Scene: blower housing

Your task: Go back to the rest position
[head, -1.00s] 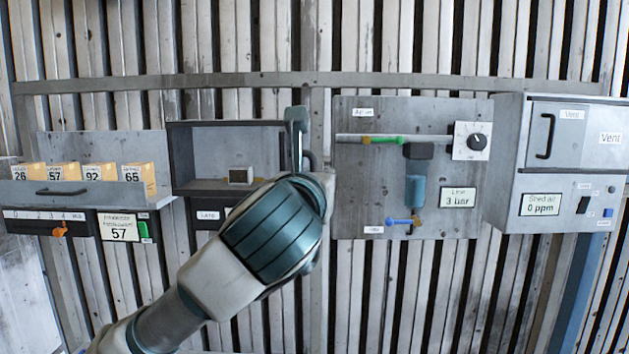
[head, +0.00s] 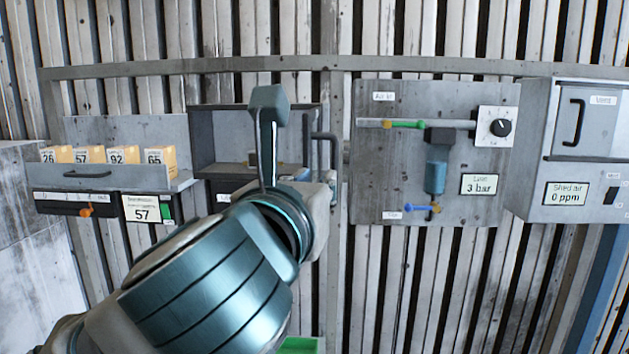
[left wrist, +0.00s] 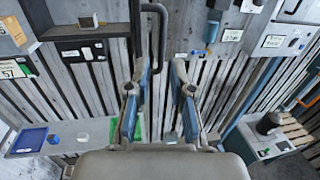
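My left gripper (head: 268,130) stands pointing up in the head view, in front of the open grey box on the wall. Its arm comes in from the lower left. The gripper is open and empty. My right gripper is in neither view.
A drawer with several yellow boxes (head: 160,158) is at left. A grey panel (head: 400,205) with valves and a grey vent cabinet (head: 545,140) are at right. Low down are a blue tray (left wrist: 27,141) and, at right, a dark round object (left wrist: 268,123).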

